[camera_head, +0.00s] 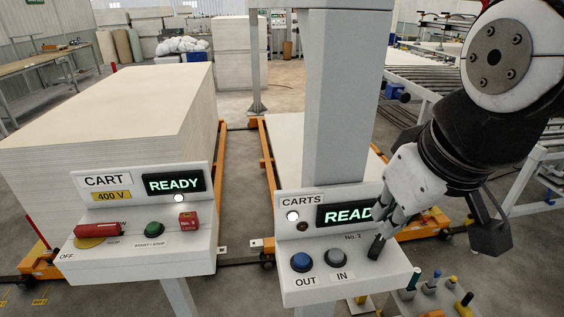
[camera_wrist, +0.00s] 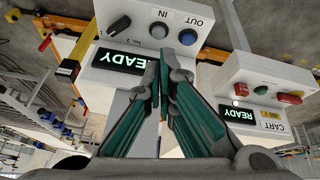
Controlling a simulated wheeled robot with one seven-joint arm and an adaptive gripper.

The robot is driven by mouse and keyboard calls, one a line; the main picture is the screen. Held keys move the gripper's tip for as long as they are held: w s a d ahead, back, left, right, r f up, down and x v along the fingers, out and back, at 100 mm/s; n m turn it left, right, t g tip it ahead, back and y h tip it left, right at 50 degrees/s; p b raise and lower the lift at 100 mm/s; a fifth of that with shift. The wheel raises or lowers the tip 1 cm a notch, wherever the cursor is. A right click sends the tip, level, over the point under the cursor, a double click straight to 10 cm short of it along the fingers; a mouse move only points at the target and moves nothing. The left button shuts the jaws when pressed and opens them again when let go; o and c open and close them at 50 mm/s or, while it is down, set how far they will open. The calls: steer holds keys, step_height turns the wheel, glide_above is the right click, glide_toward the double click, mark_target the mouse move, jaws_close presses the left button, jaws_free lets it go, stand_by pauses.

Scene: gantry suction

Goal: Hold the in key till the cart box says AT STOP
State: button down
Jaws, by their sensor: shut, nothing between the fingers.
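The CARTS box (camera_head: 345,294) stands on a grey post. Its green display (camera_head: 345,215) shows READY, with the end hidden by my gripper; the wrist view shows READY upside down. The box has a blue OUT key (camera_head: 301,262) and a grey IN key (camera_head: 334,257), which also shows in the wrist view (camera_wrist: 158,30). A black knob (camera_head: 377,246) sits right of the IN key. My gripper (camera_head: 384,213) is shut and empty in front of the box's right part. In the wrist view its fingertips (camera_wrist: 161,62) appear apart from the IN key.
Left stands the CART 400 V box (camera_head: 140,262), display (camera_head: 174,184) reading READY, with a red switch (camera_head: 98,230) and green button (camera_head: 153,229). A pale board stack (camera_head: 110,105) is behind it. Coloured-handled items (camera_head: 430,285) stand low at the right.

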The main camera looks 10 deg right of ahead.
steer(key=w+f+n+g+b, duration=0.1)
steer(key=w+f+n+g, duration=0.15)
steer(key=w+n, duration=0.45)
steer(key=n+g, duration=0.2)
steer(key=n, duration=0.7)
glide_above(337, 255)
steer(key=a, duration=0.2)
step_height(337, 255, down, 5)
steer(key=shift+d+f+h+b, duration=0.2)
steer(key=shift+h+b, duration=0.15)
steer(key=shift+h, duration=0.05)
steer(key=f, duration=0.9)
steer(key=d+f, duration=0.1)
steer(key=f, duration=0.4)
steer(key=shift+d, duration=0.1)
